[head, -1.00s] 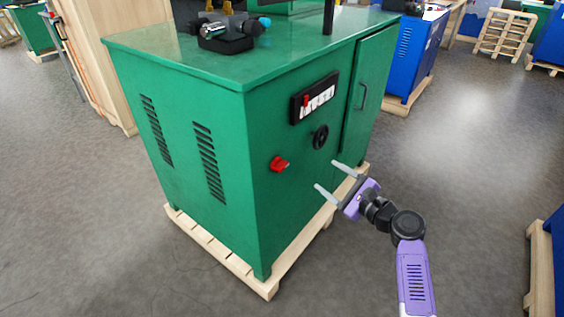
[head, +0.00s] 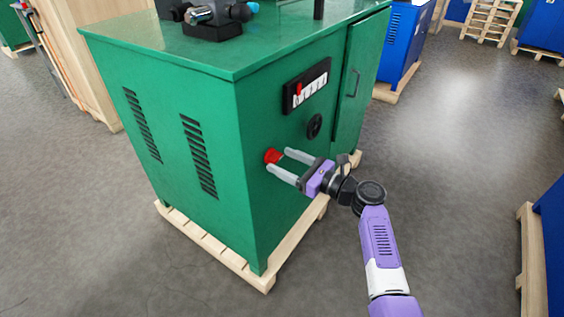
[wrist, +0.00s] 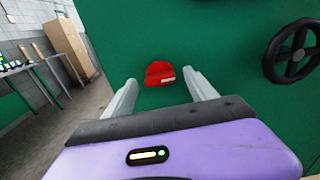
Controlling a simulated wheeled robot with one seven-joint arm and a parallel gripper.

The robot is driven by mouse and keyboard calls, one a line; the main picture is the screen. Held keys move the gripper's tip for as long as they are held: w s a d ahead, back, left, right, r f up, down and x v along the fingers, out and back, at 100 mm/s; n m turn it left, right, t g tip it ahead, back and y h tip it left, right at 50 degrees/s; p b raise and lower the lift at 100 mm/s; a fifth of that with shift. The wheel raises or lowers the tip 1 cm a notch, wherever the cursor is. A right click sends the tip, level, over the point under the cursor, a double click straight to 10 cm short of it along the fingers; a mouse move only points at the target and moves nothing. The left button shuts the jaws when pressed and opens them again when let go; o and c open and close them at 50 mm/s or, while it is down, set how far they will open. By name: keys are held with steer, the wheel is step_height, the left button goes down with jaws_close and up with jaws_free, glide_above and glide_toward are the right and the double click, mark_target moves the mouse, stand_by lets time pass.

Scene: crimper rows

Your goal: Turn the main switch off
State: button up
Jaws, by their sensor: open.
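The main switch (head: 272,156) is a red knob on the front face of the green machine cabinet (head: 275,205), near its left corner. In the wrist view the red switch (wrist: 160,72) shows ahead of the fingertips, roughly midway between them. My gripper (head: 278,160) is open, with its two pale fingers pointing at the switch.
A black handwheel (head: 314,126) sits right of the switch, under a black panel with white switches and a red one (head: 306,86). The cabinet stands on a wooden pallet (head: 245,272). Open floor (head: 440,140) lies to the right.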

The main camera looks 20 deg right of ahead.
steer(key=shift+w+a, duration=0.3)
steer(key=shift+w, duration=0.15)
steer(key=c, duration=1.4)
